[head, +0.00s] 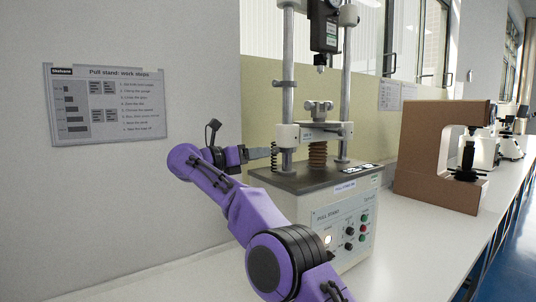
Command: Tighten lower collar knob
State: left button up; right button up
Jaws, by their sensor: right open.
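The pull stand (319,200) stands on the bench, with two upright metal columns. A white crosshead (325,132) spans the columns low down and carries a metal clamp. Small collars sit on the columns, one on the left column (285,84). I cannot tell for sure which small part is the lower collar knob. Contact cannot be made out. My left gripper is out of view.
A front panel with knobs and buttons (350,231) is on the stand's base. A brown C-shaped tester (440,160) stands to the right, with microscope-like devices beyond. A work-steps sign (105,104) hangs on the left wall. The white bench (420,250) is clear at front right.

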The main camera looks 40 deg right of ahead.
jog(key=a, duration=0.6)
jog(key=shift+w+p, duration=0.3)
jog(key=shift+p, duration=0.05)
